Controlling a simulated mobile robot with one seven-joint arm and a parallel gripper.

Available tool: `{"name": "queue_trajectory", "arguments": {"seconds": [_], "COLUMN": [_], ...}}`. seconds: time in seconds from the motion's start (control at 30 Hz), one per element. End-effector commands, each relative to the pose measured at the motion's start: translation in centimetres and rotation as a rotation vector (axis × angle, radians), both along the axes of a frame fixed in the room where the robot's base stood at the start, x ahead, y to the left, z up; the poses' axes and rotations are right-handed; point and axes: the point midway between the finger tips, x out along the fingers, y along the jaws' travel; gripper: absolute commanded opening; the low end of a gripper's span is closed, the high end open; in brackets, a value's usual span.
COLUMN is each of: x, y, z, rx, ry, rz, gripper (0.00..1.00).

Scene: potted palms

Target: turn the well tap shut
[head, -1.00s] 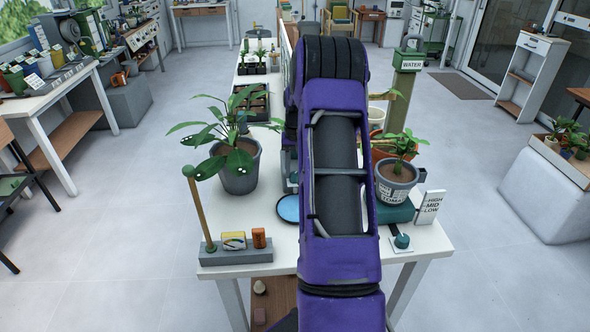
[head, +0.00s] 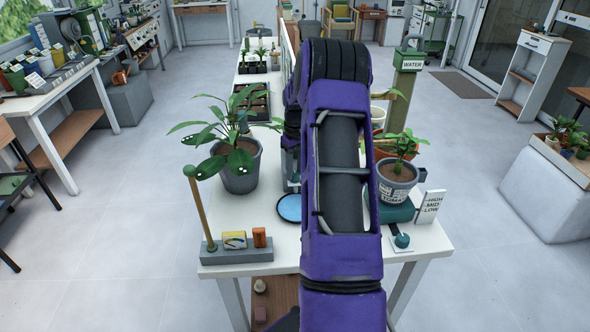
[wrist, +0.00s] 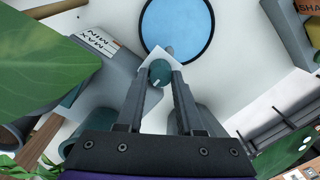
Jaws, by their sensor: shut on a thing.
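The well tap, a round teal knob (wrist: 160,72) with a small white mark, sits on a white square plate in the wrist view. My gripper (wrist: 161,76) has its two fingers on either side of the knob, shut on it. The white mark shows on the knob's near side, between the fingers. A white MAX/MIN label (wrist: 97,43) is on the grey body to the left. In the head view my purple arm hides the gripper and the tap.
A blue round dish (wrist: 178,22) lies just beyond the knob; it also shows in the head view (head: 289,208). A large potted plant (head: 240,172) stands left of my arm, a smaller pot (head: 396,190) right. Another teal knob (head: 401,240) is beside a HIGH/MID/LOW card (head: 429,206).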

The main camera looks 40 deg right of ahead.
Motion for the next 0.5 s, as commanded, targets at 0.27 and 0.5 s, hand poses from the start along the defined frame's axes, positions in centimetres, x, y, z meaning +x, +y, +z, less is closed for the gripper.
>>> {"name": "queue_trajectory", "arguments": {"seconds": [0.27, 0.5], "x": [0.03, 0.03], "y": [0.0, 0.0], "z": [0.06, 0.06], "rx": [0.0, 0.0], "ry": [-0.001, -0.001], "rz": [0.017, 0.016], "gripper": [0.0, 0.38]}}
